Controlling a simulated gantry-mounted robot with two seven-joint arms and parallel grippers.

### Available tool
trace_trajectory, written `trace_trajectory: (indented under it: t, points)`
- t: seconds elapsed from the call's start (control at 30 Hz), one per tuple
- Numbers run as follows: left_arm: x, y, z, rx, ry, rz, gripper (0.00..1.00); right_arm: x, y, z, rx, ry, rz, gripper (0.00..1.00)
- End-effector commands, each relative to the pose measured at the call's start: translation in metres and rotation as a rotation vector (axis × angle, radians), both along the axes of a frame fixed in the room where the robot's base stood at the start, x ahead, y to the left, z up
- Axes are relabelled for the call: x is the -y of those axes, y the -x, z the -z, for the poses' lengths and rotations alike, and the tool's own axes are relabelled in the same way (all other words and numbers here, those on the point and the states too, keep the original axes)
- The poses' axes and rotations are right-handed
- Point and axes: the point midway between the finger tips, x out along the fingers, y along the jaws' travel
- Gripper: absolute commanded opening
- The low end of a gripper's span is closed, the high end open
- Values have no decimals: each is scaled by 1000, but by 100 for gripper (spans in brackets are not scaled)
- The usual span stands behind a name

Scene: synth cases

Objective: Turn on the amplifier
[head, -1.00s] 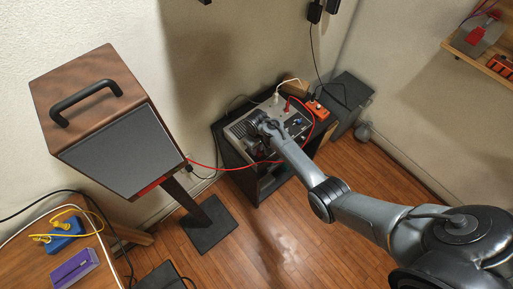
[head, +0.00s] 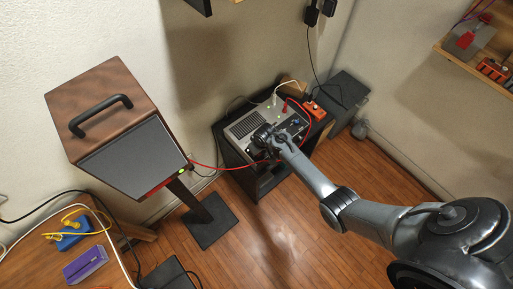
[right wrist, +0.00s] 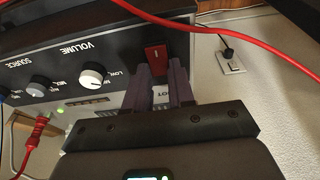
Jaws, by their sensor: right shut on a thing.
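The amplifier (head: 246,125) is a box with a grilled top, standing on a black stand in the corner. In the right wrist view its dark front panel (right wrist: 115,45) appears upside down, with VOLUME and SOURCE lettering, a white-faced knob (right wrist: 92,76) and a red switch (right wrist: 156,52). My right gripper (right wrist: 157,75) has its two fingers on either side of the red switch, closed on it. The switch's lower part is hidden between the fingers. In the head view my right gripper (head: 270,140) is at the amplifier's front. My left gripper is not in view.
A red cable (right wrist: 235,30) crosses close by the gripper. A red plug (right wrist: 40,125) and small green lights (right wrist: 72,106) show at lower left. A wooden speaker (head: 105,95) stands left. An orange box (head: 314,111) sits beside the amplifier. The floor in front is clear.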

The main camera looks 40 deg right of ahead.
Motion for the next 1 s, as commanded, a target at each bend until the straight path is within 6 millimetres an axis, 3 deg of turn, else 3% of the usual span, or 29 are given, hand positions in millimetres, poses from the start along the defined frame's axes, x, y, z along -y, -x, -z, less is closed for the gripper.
trace_trajectory:
  t: [0.07, 0.1, 0.27, 0.67, 1.0]
  points:
    - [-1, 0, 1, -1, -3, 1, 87, 0, 0, 0, 0, 0, 1, 0]
    - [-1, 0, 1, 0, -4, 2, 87, 0, 0, 0, 0, 0, 1, 26]
    - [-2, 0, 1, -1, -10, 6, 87, 0, 0, 0, -1, 0, 0, 49]
    - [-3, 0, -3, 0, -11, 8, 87, 0, 1, -8, -1, -1, -1, 49]
    - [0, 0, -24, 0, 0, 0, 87, 0, 15, -59, 1, -1, 1, 49]
